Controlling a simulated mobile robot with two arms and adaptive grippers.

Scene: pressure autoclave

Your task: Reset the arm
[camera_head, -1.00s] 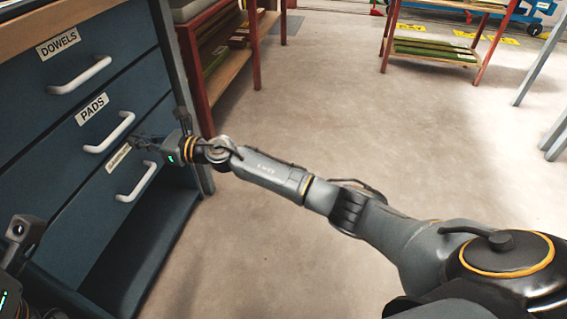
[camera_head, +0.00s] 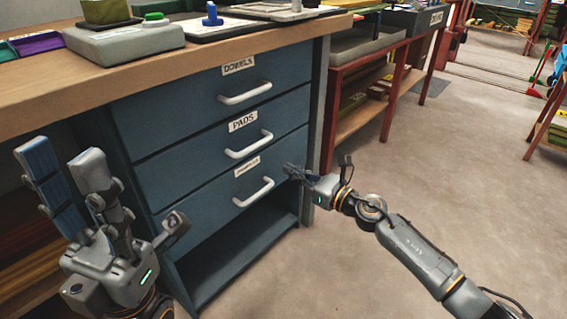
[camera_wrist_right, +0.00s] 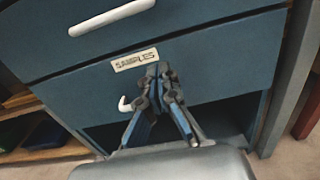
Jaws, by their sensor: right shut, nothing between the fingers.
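My right gripper (camera_head: 291,170) is shut and empty, beside the right edge of the bottom drawer (camera_head: 210,195) in the head view. In the right wrist view, its fingertips (camera_wrist_right: 160,72) meet in front of the SAMPLES label (camera_wrist_right: 135,60) and partly hide the drawer's white handle (camera_wrist_right: 125,104). I cannot tell whether the fingers touch the drawer. My left gripper (camera_head: 62,160) is at the left of the head view, fingers pointing up and apart, open, with nothing between them.
The blue cabinet's DOWELS drawer (camera_head: 200,105) and PADS drawer (camera_head: 190,155) look shut. An open space (camera_head: 240,255) lies below the drawers. The wooden worktop (camera_head: 75,82) holds several devices and trays. A red-framed rack (camera_head: 385,95) stands behind. The floor (camera_head: 440,180) at right is clear.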

